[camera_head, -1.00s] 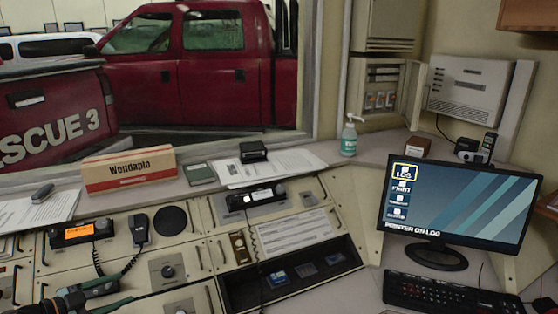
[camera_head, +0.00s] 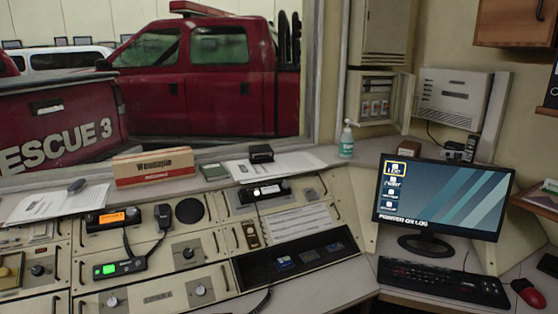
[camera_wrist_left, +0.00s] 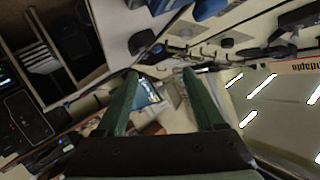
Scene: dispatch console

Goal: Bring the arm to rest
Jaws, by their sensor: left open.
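My left gripper (camera_wrist_left: 160,74) shows in the left wrist view, with two green fingers apart and nothing held between them. Background items show past the fingers, but I see no contact with them. No arm or gripper is visible in the head view. A radio unit with a lit green display (camera_head: 119,268) sits at the front left of the console. A black corded microphone (camera_head: 163,217) stands above and right of it, near the radio with an orange display (camera_head: 113,218). My right gripper is not in view.
The beige console (camera_head: 210,272) carries knobs, handles and an open dark recess (camera_head: 318,256). A monitor (camera_head: 443,198), keyboard (camera_head: 442,281) and red mouse (camera_head: 527,292) are at the right. A box (camera_head: 153,168), papers and a sanitizer bottle (camera_head: 347,141) line the back ledge.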

